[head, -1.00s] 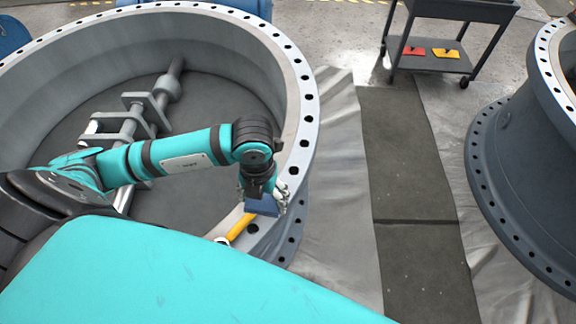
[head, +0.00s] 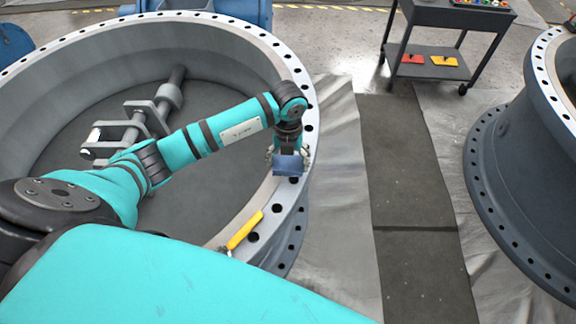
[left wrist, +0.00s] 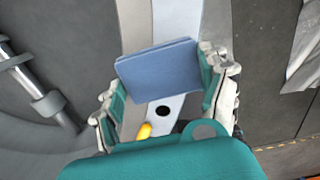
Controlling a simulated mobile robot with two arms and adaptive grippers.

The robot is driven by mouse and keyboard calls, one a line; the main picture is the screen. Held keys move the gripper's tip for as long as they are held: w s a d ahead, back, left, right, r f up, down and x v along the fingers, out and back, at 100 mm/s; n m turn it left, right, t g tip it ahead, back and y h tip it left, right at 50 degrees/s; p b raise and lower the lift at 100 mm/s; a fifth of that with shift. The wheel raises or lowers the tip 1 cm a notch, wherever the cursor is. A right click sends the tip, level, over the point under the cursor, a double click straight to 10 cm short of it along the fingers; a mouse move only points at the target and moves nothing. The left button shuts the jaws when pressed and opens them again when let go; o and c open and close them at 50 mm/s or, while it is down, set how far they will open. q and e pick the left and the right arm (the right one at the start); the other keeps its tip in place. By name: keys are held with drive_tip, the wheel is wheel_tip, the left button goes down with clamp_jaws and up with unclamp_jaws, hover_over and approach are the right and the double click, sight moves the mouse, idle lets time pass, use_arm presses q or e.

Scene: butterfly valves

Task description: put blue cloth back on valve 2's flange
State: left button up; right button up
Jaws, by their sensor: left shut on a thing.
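The blue cloth (head: 288,165) is a folded pad held in my left gripper (head: 288,158), at the right side of the large grey valve's flange (head: 299,190). In the left wrist view the cloth (left wrist: 158,68) sits between the two fingers of the left gripper (left wrist: 165,85), which are shut on it. The flange rim (left wrist: 177,25) with a bolt hole shows behind and below the cloth. I cannot tell whether the cloth touches the rim. My right gripper is not in view.
A yellow-handled tool (head: 245,230) lies on the same flange, nearer me. Another grey valve (head: 530,170) stands at the right. Dark matting (head: 410,180) lies between the valves.

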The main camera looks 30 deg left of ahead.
sight(288, 163)
use_arm(q)
wheel_tip(288, 163, down, 3)
drive_tip(key=shift+s, duration=0.1)
drive_tip(key=shift+f, duration=0.25)
drive_tip(key=o, duration=1.1)
drive_tip(key=shift+f, duration=0.1)
